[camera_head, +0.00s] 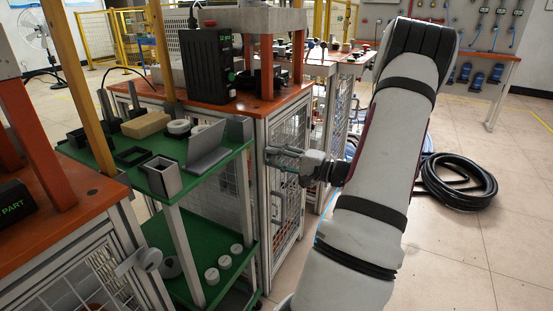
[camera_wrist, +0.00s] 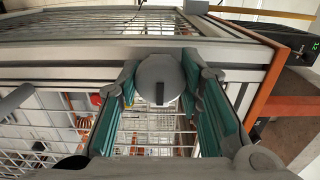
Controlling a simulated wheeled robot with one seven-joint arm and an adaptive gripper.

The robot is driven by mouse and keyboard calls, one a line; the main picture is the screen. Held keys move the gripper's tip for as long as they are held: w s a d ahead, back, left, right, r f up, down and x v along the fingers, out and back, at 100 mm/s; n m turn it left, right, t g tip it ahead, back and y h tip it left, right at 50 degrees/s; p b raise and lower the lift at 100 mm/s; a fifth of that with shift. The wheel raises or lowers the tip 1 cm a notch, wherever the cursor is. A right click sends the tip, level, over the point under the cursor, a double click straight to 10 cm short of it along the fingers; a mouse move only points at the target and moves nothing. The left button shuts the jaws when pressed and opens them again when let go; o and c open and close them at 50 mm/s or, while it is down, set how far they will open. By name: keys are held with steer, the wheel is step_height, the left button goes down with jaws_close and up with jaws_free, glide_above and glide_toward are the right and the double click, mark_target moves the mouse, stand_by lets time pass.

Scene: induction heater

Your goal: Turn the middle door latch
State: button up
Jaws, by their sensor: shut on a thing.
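The middle cabinet's door (camera_head: 285,195) is a wire-mesh panel in a grey frame. Its latch (camera_wrist: 160,80) is a round grey knob with a dark slot standing upright in the wrist view. My gripper (camera_head: 272,157) reaches in from the right at the upper door frame in the head view. In the wrist view my gripper (camera_wrist: 160,88) has its teal-padded fingers on both sides of the latch and is shut on it. The fingers hide most of the latch in the head view. The door looks closed.
A green shelf cart (camera_head: 200,170) with blocks and rings stands left of the middle cabinet. A nearer cabinet with its own round latch (camera_head: 148,258) is at lower left. A black hose coil (camera_head: 457,182) lies on the floor at right. The floor at lower right is clear.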

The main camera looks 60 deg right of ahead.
steer(key=o, duration=1.2)
steer(key=shift+s, duration=0.1)
steer(key=s, duration=0.8)
steer(key=s+d, duration=0.1)
steer(key=s, duration=0.2)
steer(key=shift+s, duration=0.4)
